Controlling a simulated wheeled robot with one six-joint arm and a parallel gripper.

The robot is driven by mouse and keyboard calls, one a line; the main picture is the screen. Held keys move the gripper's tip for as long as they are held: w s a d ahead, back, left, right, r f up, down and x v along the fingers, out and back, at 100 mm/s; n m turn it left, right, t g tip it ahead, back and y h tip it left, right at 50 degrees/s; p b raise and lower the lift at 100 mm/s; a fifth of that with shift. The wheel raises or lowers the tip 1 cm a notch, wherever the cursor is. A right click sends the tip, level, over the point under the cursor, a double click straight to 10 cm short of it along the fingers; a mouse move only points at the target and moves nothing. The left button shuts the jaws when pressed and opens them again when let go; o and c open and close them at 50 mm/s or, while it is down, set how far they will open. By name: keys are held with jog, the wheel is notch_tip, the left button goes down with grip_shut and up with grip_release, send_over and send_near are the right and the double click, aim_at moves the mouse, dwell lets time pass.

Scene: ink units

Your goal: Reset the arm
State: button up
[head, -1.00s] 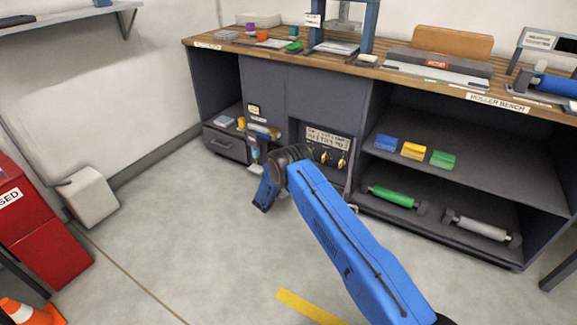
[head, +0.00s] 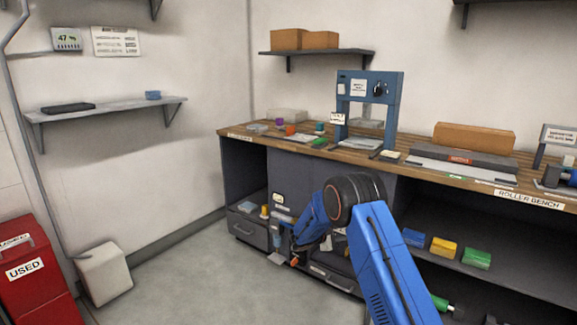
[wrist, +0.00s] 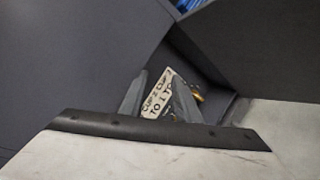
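My arm shows in the head view as blue links with a dark round joint, bent in front of the bench. I cannot make out my gripper's fingers there. In the wrist view my gripper (wrist: 158,100) shows as two dark grey fingers standing apart, with nothing seen held between them. A white lettered plate (wrist: 160,92) and a small brass-coloured part show beyond the fingers, near dark panels. I cannot tell their distance.
The roller bench (head: 530,200) has a wooden top with a blue press frame (head: 368,105). Its open shelf holds blue, yellow and green blocks (head: 444,247). A red "USED" bin (head: 35,275) stands left. The floor (head: 190,290) between is clear.

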jog(key=s+d+r+m+g+y, duration=0.1)
jog(key=s+d+r+m+g, duration=0.45)
jog(key=s+r, duration=0.8)
jog(key=s+d+r+m+y, duration=0.1)
jog(key=s+d+r, duration=0.15)
jog(key=s, duration=0.35)
jog(key=s+d+r+y, duration=0.1)
jog(key=s+r+y, duration=0.1)
jog(key=s+r, duration=0.35)
jog(key=s+d+r+m+y, duration=0.1)
jog(key=s+d+r, duration=0.1)
jog(key=s, duration=0.5)
jog(key=s+a+m+t+y, duration=0.1)
jog(key=s+a+y, duration=0.3)
jog(key=s, duration=1.4)
jog(key=s+a+m+t+y, duration=0.1)
jog(key=s+a+m+y, duration=0.3)
jog(key=s, duration=1.4)
